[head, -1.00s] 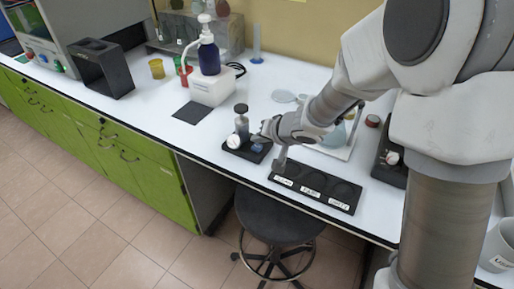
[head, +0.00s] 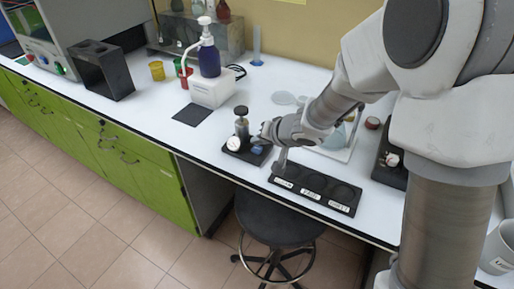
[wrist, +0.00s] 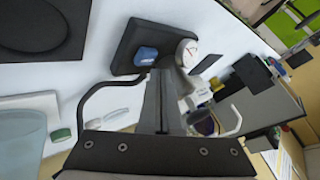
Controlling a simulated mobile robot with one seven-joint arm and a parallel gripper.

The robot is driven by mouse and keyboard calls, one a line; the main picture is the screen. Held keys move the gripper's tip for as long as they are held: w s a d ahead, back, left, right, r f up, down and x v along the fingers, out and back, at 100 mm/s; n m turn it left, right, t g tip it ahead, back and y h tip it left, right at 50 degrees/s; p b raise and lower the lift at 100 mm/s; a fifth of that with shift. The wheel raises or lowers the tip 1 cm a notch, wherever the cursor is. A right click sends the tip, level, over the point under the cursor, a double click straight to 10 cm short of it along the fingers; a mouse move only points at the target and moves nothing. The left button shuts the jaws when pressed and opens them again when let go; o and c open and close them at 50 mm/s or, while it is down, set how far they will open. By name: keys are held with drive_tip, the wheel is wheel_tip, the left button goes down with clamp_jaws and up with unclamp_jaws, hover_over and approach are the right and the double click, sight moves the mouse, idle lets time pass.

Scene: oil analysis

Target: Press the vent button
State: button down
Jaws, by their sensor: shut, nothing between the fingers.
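The vent button (head: 257,150) is a blue cap on the small black-based device (head: 245,155), beside a white round gauge (head: 234,143). In the wrist view the blue button (wrist: 146,55) shows just beyond my fingertips, slightly left of them, with the gauge (wrist: 187,53) to its right. My gripper (head: 281,165) is shut and empty, pointing down just right of the device in the head view. Its closed fingers (wrist: 159,78) also show in the wrist view. I cannot tell whether they touch the device.
A black labelled tray (head: 272,178) with round recesses lies right of the device at the bench's front edge. A white box with a blue pump bottle (head: 209,62) stands behind. Another black device (head: 385,175) stands at the right.

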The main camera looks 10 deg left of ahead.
sight(259, 151)
drive_tip(key=shift+f, duration=0.1)
idle(0.7)
drive_tip(key=shift+f, duration=0.35)
drive_tip(key=shift+f+b, duration=0.35)
drive_tip(key=shift+f, duration=0.1)
idle(0.6)
drive_tip(key=shift+r, duration=0.15)
drive_tip(key=shift+r+p, duration=0.75)
drive_tip(key=shift+p, duration=0.4)
wheel_tip(259, 151, up, 5)
drive_tip(key=p, duration=0.6)
drive_tip(key=shift+r, duration=0.1)
